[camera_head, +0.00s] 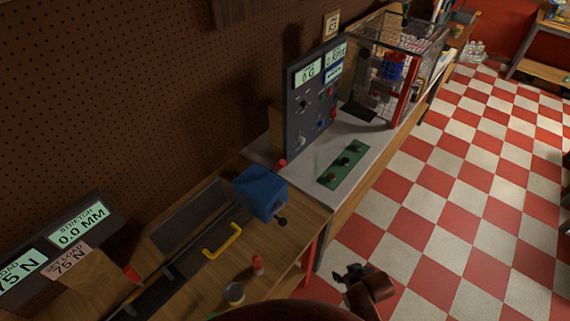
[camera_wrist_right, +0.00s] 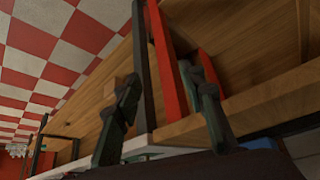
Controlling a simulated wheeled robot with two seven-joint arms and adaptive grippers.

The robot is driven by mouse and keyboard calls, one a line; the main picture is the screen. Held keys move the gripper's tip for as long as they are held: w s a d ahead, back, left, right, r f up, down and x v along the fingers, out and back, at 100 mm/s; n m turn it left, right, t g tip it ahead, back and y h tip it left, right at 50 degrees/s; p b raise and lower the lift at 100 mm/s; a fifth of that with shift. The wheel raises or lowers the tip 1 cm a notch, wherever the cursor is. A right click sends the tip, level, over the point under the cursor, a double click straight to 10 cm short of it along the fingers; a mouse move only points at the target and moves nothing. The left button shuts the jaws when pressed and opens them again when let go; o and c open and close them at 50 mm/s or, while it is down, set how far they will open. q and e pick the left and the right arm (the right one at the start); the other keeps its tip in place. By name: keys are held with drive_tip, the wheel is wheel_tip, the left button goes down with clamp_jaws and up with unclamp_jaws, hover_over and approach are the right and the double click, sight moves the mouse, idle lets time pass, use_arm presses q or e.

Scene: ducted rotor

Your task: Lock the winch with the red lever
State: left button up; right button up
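A blue box-like unit (camera_head: 262,192), which may be the winch, stands at the right end of the wooden bench, with a dark knob at its lower right. A small red knob (camera_head: 282,163) shows at its upper edge; I cannot tell whether it is the red lever. Another red tip (camera_head: 131,273) shows on the dark rail at the left. My right gripper (camera_head: 347,275) is over the floor, right of the bench and apart from the blue unit. In the right wrist view its two fingers (camera_wrist_right: 163,110) are spread with nothing held. My left gripper is out of view.
A yellow handle (camera_head: 222,240), a small red-topped item (camera_head: 257,265) and a round jar (camera_head: 234,293) are on the bench. Beyond stand an upright control panel (camera_head: 313,100), a green plate (camera_head: 344,165) and a mesh cage. The checkered floor (camera_head: 470,190) at right is free.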

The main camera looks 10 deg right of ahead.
drive_tip(key=w+a+r+n+t+y, duration=0.1)
drive_tip(key=w+a+r+t+y, duration=0.2)
drive_tip(key=w, duration=0.4)
drive_tip(key=w+a+r+n+t, duration=0.1)
drive_tip(key=w+a+r, duration=0.3)
drive_tip(key=w+r, duration=0.2)
drive_tip(key=w+a+r+n+t+y, duration=0.1)
drive_tip(key=w+a+r+t+y, duration=0.2)
drive_tip(key=w, duration=0.4)
drive_tip(key=t+y, duration=0.2)
drive_tip(key=t, duration=0.1)
approach(281, 165)
drive_tip(key=w+a+f, duration=0.1)
drive_tip(key=w, duration=0.3)
drive_tip(key=x, duration=0.2)
drive_tip(key=p+x, duration=0.1)
drive_tip(key=x, duration=0.4)
drive_tip(key=shift+w+f+p, duration=0.2)
drive_tip(key=shift+f+p, duration=0.15)
clamp_jaws()
